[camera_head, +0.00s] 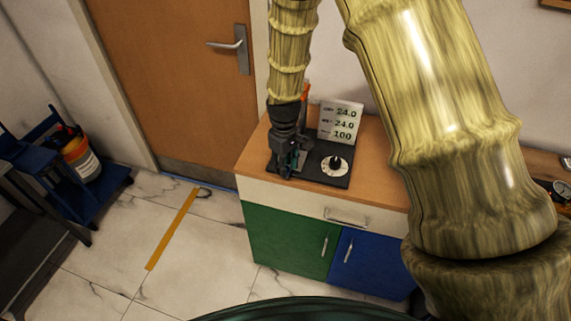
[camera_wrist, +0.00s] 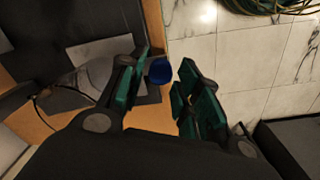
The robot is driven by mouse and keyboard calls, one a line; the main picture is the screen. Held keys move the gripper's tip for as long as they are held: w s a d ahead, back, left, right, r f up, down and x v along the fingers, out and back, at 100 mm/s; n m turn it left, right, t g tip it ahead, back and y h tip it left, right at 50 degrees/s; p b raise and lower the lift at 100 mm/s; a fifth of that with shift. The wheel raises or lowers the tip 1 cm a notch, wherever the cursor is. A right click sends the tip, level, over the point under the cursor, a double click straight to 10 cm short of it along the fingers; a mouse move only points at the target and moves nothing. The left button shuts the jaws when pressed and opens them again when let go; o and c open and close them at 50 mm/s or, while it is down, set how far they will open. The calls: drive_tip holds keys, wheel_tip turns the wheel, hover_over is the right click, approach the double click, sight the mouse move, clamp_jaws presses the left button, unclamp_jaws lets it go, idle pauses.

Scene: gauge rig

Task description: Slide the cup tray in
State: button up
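The gauge rig has a black base (camera_head: 318,178) on the wooden cabinet top. In the wrist view, a flat grey plate (camera_wrist: 88,62), which looks like the cup tray, lies at the rig's side. A round blue knob (camera_wrist: 160,71) shows near its outer edge, beside the left finger; I cannot tell whether they touch. My gripper (camera_wrist: 166,66) is open, with the knob between its green-padded fingers. In the head view, my gripper (camera_head: 289,165) points down at the left end of the rig and hides most of the tray there.
A white dial (camera_head: 334,166) and a readout panel (camera_head: 340,122) stand right of my gripper. An orange upright part (camera_head: 305,94) is behind it. The cabinet top (camera_head: 257,150) ends close to my gripper's left, with tiled floor beyond.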

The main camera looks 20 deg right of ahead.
drive_tip(key=shift+f, duration=0.55)
clamp_jaws()
drive_tip(key=w+d, duration=0.1)
drive_tip(key=w, duration=0.1)
drive_tip(key=w+d, duration=0.3)
drive_tip(key=w, duration=0.1)
drive_tip(key=shift+w+d, duration=0.15)
drive_tip(key=shift+w, duration=0.1)
drive_tip(key=shift+w+d+r, duration=0.15)
drive_tip(key=shift+w+d, duration=0.15)
drive_tip(key=shift+w, duration=0.1)
unclamp_jaws()
drive_tip(key=shift+w+d, duration=0.1)
